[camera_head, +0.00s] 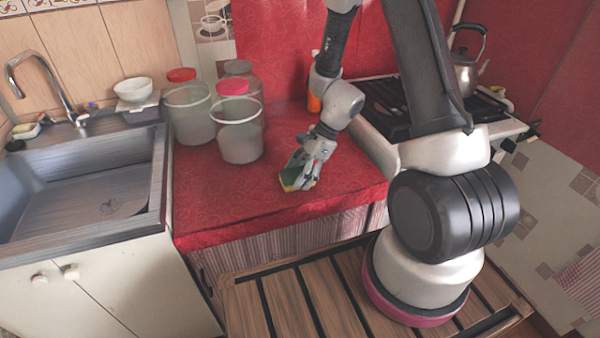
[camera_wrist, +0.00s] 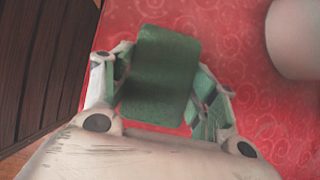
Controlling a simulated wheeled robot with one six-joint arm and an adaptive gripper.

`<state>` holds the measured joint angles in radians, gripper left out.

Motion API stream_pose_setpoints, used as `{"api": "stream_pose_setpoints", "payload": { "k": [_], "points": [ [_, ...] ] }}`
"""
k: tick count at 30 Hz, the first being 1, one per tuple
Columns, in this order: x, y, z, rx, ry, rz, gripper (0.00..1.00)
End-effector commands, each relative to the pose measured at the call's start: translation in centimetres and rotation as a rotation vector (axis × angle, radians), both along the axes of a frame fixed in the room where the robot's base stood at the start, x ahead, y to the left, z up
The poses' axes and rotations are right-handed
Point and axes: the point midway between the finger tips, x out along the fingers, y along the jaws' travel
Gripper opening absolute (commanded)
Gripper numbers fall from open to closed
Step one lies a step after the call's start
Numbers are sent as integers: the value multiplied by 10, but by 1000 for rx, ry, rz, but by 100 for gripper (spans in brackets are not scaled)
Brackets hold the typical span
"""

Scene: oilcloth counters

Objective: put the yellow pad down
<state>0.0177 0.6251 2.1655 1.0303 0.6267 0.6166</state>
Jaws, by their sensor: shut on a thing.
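The pad is a sponge (camera_head: 292,176) with a green side and a yellow side. My gripper (camera_head: 305,177) is shut on it, low over the front part of the red counter (camera_head: 225,205). In the wrist view the pad's green face (camera_wrist: 160,75) shows between the two fingers of my gripper (camera_wrist: 158,95). In the head view the yellow side is low, near the counter. I cannot tell whether it touches the cloth. The fingers hide part of the pad.
Several jars stand left of my gripper, the nearest a red-lidded jar (camera_head: 238,130). An orange bottle (camera_head: 314,100) stands behind. The stove (camera_head: 385,105) with a kettle (camera_head: 466,72) is at right, the sink (camera_head: 80,190) at left. The counter's front left is clear.

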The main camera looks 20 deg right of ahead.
Motion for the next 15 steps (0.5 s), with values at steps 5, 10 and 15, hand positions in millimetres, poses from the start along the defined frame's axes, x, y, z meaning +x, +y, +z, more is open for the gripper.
{"api": "stream_pose_setpoints", "payload": {
  "k": [5,10,15],
  "points": [
    [-3,-2,-7,-11,9,-1,77],
    [-3,-2,-6,-9,7,-1,78],
    [-2,-1,-4,-8,6,0,78]
  ]
}}
